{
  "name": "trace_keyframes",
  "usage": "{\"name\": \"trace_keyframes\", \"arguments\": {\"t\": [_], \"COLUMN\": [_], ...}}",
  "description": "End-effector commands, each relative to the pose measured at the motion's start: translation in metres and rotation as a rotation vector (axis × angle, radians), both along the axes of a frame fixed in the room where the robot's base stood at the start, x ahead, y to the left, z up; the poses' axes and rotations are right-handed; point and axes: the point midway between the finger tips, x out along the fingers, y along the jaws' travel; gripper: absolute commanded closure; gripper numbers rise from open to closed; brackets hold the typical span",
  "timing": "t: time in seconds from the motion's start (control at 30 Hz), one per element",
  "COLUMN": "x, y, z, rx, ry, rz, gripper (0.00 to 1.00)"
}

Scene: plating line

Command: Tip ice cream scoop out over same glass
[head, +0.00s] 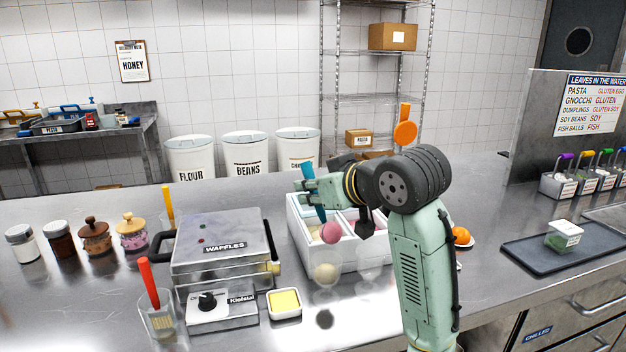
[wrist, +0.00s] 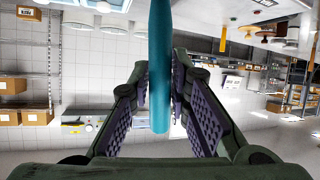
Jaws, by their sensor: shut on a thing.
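My gripper (head: 315,188) is shut on the blue handle of the ice cream scoop (head: 307,176). In the wrist view the blue handle (wrist: 160,75) stands between the finger pads. In the head view the handle points up and the scoop's lower end is down. A pink ball of ice cream (head: 330,232) shows at that lower end; the scoop's bowl is hard to make out. Below the pink ball stands a clear glass (head: 325,287) with a cream-coloured ball (head: 326,273) in it. The pink ball is apart from the cream ball.
A white ice cream box (head: 297,230) with compartments lies behind the glass. Another clear glass (head: 369,265) seems to stand to the right, partly behind my arm. A waffle iron (head: 222,250) and a yellow-filled dish (head: 285,304) stand left. A dark tray (head: 535,258) lies right.

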Motion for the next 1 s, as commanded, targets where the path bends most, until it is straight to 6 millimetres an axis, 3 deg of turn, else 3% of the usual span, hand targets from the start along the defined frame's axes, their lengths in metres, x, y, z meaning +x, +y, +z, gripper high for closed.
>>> {"name": "trace_keyframes", "arguments": {"t": [0.33,0.53,1.0], "x": [-0.001,-0.012,-0.022], "y": [-0.001,-0.013,-0.024], "z": [-0.028,-0.028,-0.022], "rx": [0.01,0.152,0.291], "ry": [-0.007,-0.135,-0.263], "rz": [-0.001,-0.002,0.0], "gripper": [1.0,1.0,1.0]}}
